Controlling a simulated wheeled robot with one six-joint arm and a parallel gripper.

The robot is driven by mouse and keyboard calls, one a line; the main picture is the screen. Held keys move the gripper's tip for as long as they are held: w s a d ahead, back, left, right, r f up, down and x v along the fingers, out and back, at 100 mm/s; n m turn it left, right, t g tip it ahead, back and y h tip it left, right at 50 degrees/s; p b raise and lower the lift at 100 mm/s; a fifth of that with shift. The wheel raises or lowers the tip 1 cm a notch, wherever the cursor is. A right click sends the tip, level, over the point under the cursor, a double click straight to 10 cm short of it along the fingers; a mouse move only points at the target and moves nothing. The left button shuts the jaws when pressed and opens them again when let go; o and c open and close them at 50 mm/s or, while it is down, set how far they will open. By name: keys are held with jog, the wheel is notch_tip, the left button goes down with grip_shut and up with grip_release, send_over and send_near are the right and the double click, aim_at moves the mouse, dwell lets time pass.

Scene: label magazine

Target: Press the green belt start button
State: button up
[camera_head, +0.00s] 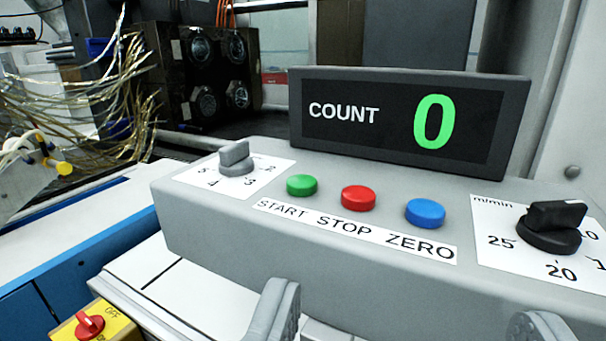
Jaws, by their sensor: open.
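The green start button (302,186) is a short round cap on the sloped top of a grey control box (220,222). It stands above the word START on a white label strip (354,230). My gripper (408,325) shows at the bottom edge as two grey fingers set wide apart, with nothing between them. The lower parts of the fingers are cut off by the frame.
A red stop button (358,198) and a blue zero button (425,213) stand right of the green one. A grey knob (236,158) is left, a black knob (552,228) right. Behind is a counter display (405,120) reading 0. A yellow-plated red switch (89,325) sits lower left.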

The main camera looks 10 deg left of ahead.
grip_shut()
dwell(1.6)
